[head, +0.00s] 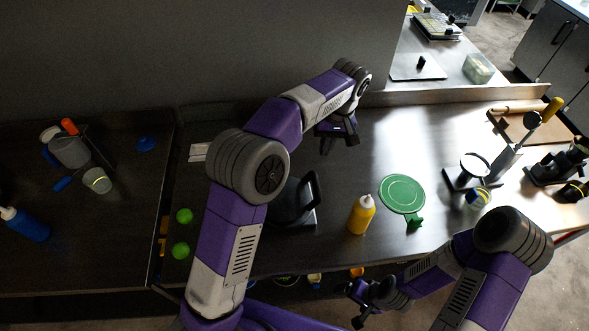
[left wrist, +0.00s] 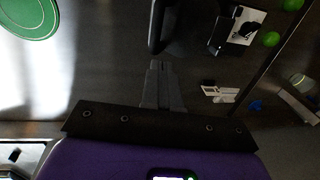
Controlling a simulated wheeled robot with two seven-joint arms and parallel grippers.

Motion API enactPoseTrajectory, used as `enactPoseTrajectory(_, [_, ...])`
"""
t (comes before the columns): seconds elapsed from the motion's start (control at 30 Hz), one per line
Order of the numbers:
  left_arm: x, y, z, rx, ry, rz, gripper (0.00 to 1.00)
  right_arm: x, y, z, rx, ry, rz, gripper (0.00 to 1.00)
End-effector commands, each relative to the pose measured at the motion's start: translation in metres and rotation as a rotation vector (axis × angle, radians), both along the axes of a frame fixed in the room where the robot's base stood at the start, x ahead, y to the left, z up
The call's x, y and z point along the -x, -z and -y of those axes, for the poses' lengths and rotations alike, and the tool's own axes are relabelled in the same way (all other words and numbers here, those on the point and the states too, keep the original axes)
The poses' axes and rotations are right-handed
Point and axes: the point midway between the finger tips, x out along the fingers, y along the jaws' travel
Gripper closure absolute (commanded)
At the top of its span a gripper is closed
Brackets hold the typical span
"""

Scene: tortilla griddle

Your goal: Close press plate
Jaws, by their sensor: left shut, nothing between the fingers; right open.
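A black device with a flat base and a raised, tilted upper part with a loop-like top (head: 308,192), which looks like an open press, stands on the counter, partly hidden behind my left arm. Its dark edge also shows at the top of the left wrist view (left wrist: 185,38). My left gripper (head: 326,146) is shut and empty, above the counter beyond and slightly right of the device. Its closed fingers (left wrist: 158,70) point toward the device in the wrist view, with a visible gap. My right gripper (head: 362,302) is open and empty near the counter's front edge, low in the view.
A yellow bottle (head: 361,215) and a green round disc (head: 402,192) stand right of the device. Two green balls (head: 182,215) lie left. A lever device with a pale round plate (head: 474,165) stands at the right. The counter's back middle is clear.

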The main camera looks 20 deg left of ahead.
Motion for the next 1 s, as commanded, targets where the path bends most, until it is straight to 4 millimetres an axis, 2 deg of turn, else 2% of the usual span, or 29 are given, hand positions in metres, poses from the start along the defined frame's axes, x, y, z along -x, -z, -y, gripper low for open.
enactPoseTrajectory(0.1, [0.002,-0.007,0.008,0.054,-0.003,0.018,1.0,0.001,0.0,0.001,0.001,0.001,-0.002,0.03])
enactPoseTrajectory(0.23, [0.003,0.005,0.007,0.058,-0.005,0.018,1.0,0.001,0.003,0.001,0.001,0.001,-0.002,0.03])
enactPoseTrajectory(0.7, [0.008,0.1,-0.004,0.054,-0.011,0.016,1.0,0.001,0.014,0.001,0.001,0.001,-0.002,0.03])
enactPoseTrajectory(0.83, [0.009,0.117,-0.005,0.054,-0.01,0.018,1.0,0.001,0.014,0.001,0.001,0.001,-0.002,0.03])
enactPoseTrajectory(1.0, [0.009,0.129,-0.006,0.055,-0.01,0.02,1.0,0.001,0.015,0.001,0.001,0.001,-0.002,0.03])
